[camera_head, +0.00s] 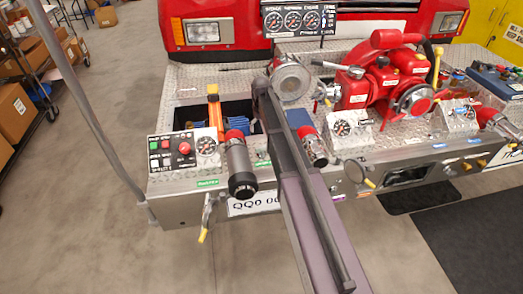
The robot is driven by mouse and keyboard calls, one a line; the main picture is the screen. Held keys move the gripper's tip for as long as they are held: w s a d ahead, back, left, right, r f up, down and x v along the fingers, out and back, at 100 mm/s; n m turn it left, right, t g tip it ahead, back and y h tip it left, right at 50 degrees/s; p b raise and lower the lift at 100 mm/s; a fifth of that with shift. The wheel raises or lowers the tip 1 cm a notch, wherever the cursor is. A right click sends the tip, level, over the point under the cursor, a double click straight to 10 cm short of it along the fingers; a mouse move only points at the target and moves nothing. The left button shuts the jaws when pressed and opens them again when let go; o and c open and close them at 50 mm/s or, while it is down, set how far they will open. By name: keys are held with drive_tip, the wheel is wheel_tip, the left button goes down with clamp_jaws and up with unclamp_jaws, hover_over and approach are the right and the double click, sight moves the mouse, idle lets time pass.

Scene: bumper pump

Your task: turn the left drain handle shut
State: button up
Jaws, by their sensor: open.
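The left drain handle (203,235) has a yellow tip. It hangs nearly straight down, slightly tilted, from a metal valve (209,208) under the bumper's front edge, below a green label (207,184). My arm (318,225) reaches up from the bottom middle of the view, to the right of the handle and apart from it. I cannot make out my gripper; its fingers do not show in this view.
A red-and-black hose outlet (240,165) juts forward just above and right of the handle. A gauge panel (184,149) sits above it. A grey pole (92,105) stands at left. A red pump (382,82) is on the bumper. Floor (120,255) below left is clear.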

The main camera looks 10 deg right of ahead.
sight(262, 146)
drive_tip(key=shift+f+b, duration=5.25)
drive_tip(key=shift+f, duration=0.35)
drive_tip(key=c, duration=0.8)
